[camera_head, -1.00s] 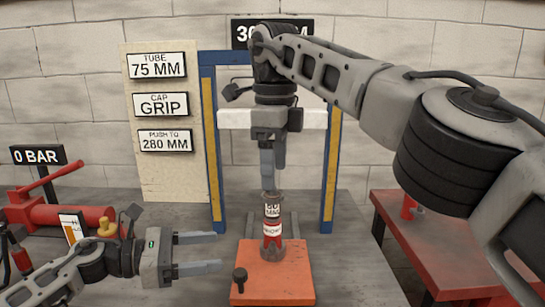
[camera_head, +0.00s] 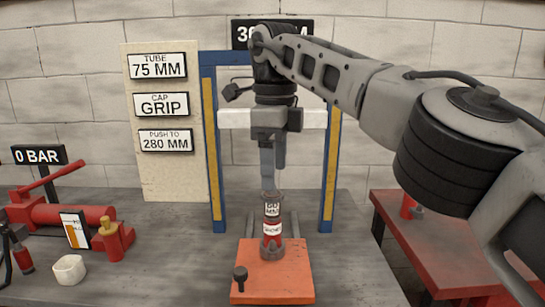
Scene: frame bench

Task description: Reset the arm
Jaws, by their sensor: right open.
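My right gripper (camera_head: 272,166) comes down from the right arm, which reaches in from the upper right. It is open, with its fingers pointing down at the top of a red and dark cylinder (camera_head: 271,231) with white labels. I cannot tell whether the fingers touch it. The cylinder stands upright on an orange plate (camera_head: 273,288), inside a blue and yellow frame (camera_head: 212,140). My left gripper is not in view.
A red hydraulic pump (camera_head: 60,214) with a lever and a white cup (camera_head: 69,270) stand on the grey bench at left. A small black knob (camera_head: 240,277) rises from the plate's left edge. A board with labels (camera_head: 165,120) stands behind. A red table (camera_head: 440,245) is at right.

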